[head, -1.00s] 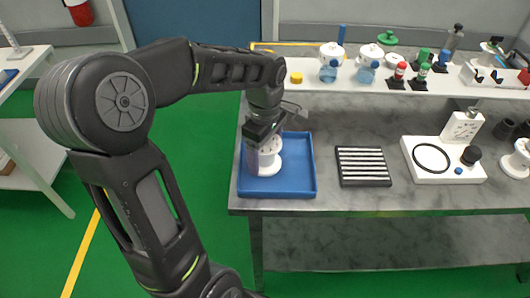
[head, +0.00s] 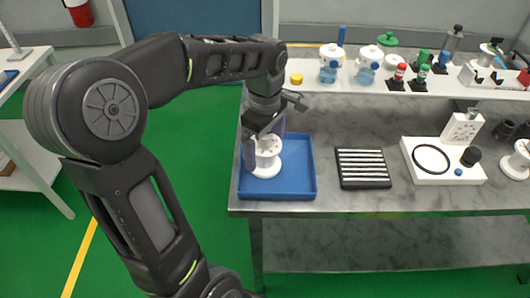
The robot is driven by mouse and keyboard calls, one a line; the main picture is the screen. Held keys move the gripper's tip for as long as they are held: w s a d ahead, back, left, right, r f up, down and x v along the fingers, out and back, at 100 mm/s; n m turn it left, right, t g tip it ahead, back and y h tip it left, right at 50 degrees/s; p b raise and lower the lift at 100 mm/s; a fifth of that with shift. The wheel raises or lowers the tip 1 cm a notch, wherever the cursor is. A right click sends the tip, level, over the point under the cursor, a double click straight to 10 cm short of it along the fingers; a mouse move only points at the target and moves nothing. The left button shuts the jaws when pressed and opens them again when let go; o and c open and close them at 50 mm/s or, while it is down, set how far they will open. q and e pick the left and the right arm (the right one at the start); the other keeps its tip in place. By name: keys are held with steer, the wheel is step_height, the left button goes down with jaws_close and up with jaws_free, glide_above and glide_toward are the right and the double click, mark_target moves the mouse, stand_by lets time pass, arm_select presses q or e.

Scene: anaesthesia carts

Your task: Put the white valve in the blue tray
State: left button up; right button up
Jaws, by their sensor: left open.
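The white valve (head: 267,163) stands upright in the blue tray (head: 290,190), in its left half, at the left end of the metal table. My left gripper (head: 262,152) is just above and around the valve's top, with its fingers apart. One finger hangs to the left of the valve and the other is partly hidden behind it. I cannot tell whether the fingers touch the valve. My right gripper is not in view.
Right of the tray lies a black rack with white bars (head: 362,168). Further right is a white board with a black ring (head: 431,158). A white shelf (head: 345,82) behind holds bottles and vials. The table between rack and board is clear.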

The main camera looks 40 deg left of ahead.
arm_select(q)
step_height(320, 180, up, 9)
steer(key=shift+f, duration=0.1)
stand_by(0.9)
